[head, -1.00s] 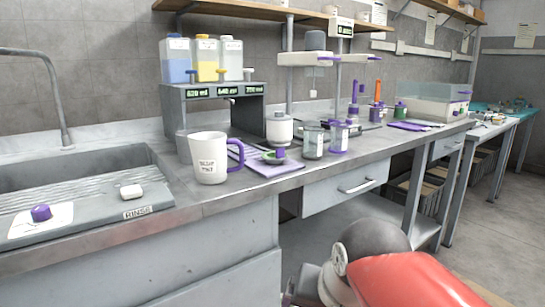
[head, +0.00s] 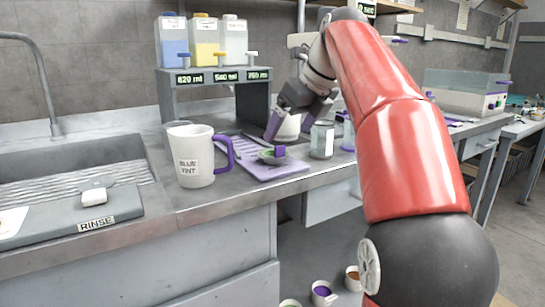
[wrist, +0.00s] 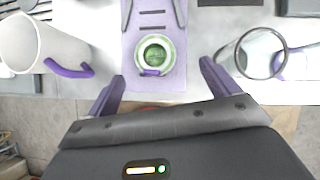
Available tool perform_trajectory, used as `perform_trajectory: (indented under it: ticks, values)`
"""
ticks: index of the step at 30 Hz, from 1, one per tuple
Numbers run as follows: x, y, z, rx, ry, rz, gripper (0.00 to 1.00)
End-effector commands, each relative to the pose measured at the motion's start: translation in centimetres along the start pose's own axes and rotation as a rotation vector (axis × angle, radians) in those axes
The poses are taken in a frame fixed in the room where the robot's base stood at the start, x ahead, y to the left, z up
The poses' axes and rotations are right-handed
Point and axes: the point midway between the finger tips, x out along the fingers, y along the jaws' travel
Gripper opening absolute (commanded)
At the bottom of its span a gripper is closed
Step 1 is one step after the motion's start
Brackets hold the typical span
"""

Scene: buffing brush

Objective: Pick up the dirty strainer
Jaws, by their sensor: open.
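The strainer (head: 272,157) looks like a small round piece with green residue and a purple tab. It lies on a purple mat (head: 285,171) on the counter. In the wrist view the strainer (wrist: 154,54) is a pale ring with a green inside, its purple tab towards me. My gripper (wrist: 162,74) is open and empty, with its purple fingers to either side of the strainer's line and apart from it. In the head view my gripper (head: 287,118) hangs over the counter, above and behind the strainer, partly hiding a white container.
A white mug (head: 192,160) with a purple handle stands left of the mat. A glass jar (head: 322,140) stands close on the right. A dispenser stand (head: 210,83) with several bottles is behind. A sink (head: 80,165) is at the left.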

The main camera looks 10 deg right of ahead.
Motion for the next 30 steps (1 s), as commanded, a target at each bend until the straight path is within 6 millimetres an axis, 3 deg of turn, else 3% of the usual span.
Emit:
perform_trajectory:
  ticks: [15,23,30]
  values:
    - [6.4,0.9,-0.2,-0.004,0.001,0.0,0.88]
    - [6.9,0.9,0.0,-0.004,0.0,-0.002,0.88]
    - [6.9,0.9,-0.1,-0.004,0.0,-0.002,0.59]
